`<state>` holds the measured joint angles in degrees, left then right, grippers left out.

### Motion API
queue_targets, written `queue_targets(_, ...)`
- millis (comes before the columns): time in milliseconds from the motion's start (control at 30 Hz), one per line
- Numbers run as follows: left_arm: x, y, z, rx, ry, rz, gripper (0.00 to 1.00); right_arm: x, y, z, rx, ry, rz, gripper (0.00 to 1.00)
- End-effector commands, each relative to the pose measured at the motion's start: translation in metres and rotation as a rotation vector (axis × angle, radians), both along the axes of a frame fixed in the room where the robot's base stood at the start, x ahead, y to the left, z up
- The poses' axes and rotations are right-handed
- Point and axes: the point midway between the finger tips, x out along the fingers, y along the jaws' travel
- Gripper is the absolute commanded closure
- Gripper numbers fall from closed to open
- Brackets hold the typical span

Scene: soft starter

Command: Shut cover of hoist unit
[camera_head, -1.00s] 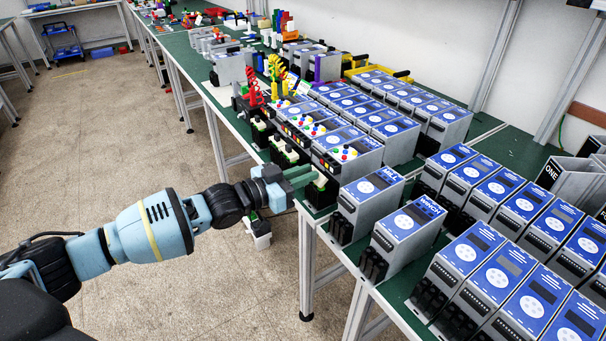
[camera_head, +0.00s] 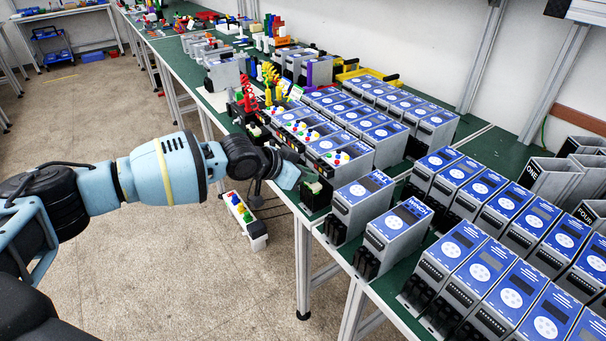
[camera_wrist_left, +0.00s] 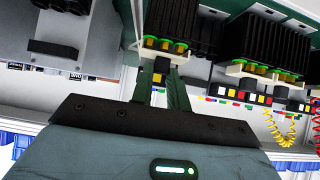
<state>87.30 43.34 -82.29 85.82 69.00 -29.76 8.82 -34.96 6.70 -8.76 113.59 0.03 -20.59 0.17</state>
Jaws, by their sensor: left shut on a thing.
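No label reading hoist is legible. My left gripper (camera_head: 300,183) is at the front table edge, beside a black-and-green terminal block (camera_head: 315,194) of the end unit in the row. In the left wrist view its fingers (camera_wrist_left: 161,92) are closed around a small black piece with a yellow face (camera_wrist_left: 160,72), below a white strip with green and yellow terminals (camera_wrist_left: 164,46). A white strip with coloured buttons (camera_head: 243,212) shows below the table edge, left of the gripper; I cannot tell what it is attached to. My right gripper is out of view.
Grey units with blue tops stand close to the right, including MILL (camera_head: 365,187) and WINCH (camera_head: 400,222). Red (camera_head: 247,93) and yellow (camera_head: 272,72) coiled pieces stand farther back. The floor (camera_head: 200,280) in front is clear.

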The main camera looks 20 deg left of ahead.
Motion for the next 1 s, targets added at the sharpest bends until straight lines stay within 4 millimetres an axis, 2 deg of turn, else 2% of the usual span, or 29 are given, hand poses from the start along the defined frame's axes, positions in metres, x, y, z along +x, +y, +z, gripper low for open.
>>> queue_targets(333, 0.001, 0.000, -0.002, 0.038, 0.049, 0.001, 1.00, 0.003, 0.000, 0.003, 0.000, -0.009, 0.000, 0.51)
queue_targets(367, 0.001, 0.000, -0.002, 0.038, 0.049, 0.001, 0.82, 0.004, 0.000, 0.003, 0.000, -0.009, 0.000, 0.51)
queue_targets(533, 0.001, -0.001, -0.002, 0.037, 0.047, 0.001, 0.62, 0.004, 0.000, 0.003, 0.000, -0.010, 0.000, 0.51)
queue_targets(833, 0.000, 0.000, 0.001, 0.036, 0.046, 0.001, 0.62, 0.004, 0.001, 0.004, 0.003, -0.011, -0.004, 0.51)
queue_targets(1000, -0.010, 0.009, 0.013, 0.034, 0.044, 0.003, 0.62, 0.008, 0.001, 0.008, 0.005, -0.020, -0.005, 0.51)
